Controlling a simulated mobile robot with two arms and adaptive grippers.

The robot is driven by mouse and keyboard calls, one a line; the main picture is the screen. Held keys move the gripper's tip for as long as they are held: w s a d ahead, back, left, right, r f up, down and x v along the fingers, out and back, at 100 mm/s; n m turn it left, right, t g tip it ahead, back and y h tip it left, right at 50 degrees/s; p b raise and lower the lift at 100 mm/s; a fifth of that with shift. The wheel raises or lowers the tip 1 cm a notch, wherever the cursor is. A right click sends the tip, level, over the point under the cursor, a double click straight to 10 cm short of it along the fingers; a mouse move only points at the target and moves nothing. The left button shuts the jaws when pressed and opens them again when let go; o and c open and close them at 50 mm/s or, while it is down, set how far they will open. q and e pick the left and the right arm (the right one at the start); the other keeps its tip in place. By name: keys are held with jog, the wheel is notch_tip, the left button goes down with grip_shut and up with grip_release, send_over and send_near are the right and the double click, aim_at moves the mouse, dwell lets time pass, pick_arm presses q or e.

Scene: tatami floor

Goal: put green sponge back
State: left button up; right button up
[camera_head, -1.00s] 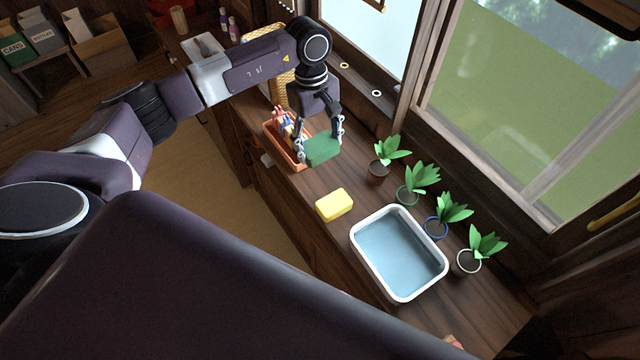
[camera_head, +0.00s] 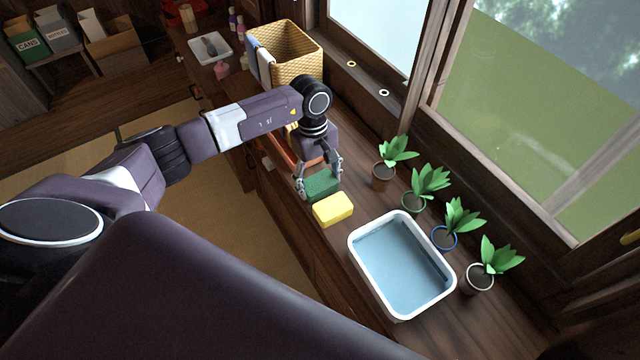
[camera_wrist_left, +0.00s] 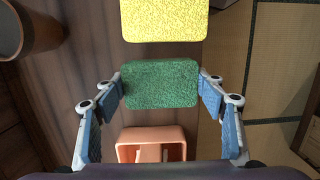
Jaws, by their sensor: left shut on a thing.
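The green sponge (camera_head: 322,185) is between the fingers of my left gripper (camera_head: 320,183), just behind the yellow sponge (camera_head: 333,209) on the dark wooden counter. In the left wrist view the green sponge (camera_wrist_left: 160,84) lies between the blue-padded fingertips of the left gripper (camera_wrist_left: 162,88), which is shut on it. The yellow sponge (camera_wrist_left: 164,18) is right beside it there. Whether the green sponge touches the counter is hard to tell. An orange box (camera_head: 304,153) is partly hidden behind the gripper and also shows in the left wrist view (camera_wrist_left: 150,135). My right gripper is not in view.
A white basin of water (camera_head: 357,262) stands at the front of the counter. Several potted plants (camera_head: 384,173) line the window side. A wicker basket (camera_head: 297,68) and a white tray (camera_head: 222,56) stand farther back. Tatami floor lies left of the counter.

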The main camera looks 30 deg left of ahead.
aim_at(316, 177)
pick_arm(q)
jog(key=o, duration=1)
jog(key=shift+r, duration=0.1)
jog(key=shift+a+r, duration=0.1)
jog(key=shift+r, duration=0.25)
notch_tip(316, 177, up, 11)
jog(key=a+b, duration=0.1)
jog(key=b, duration=0.2)
jog(key=shift+w+a+b, duration=0.2)
jog(key=shift+w+b, duration=0.2)
jog(key=shift+w, duration=0.05)
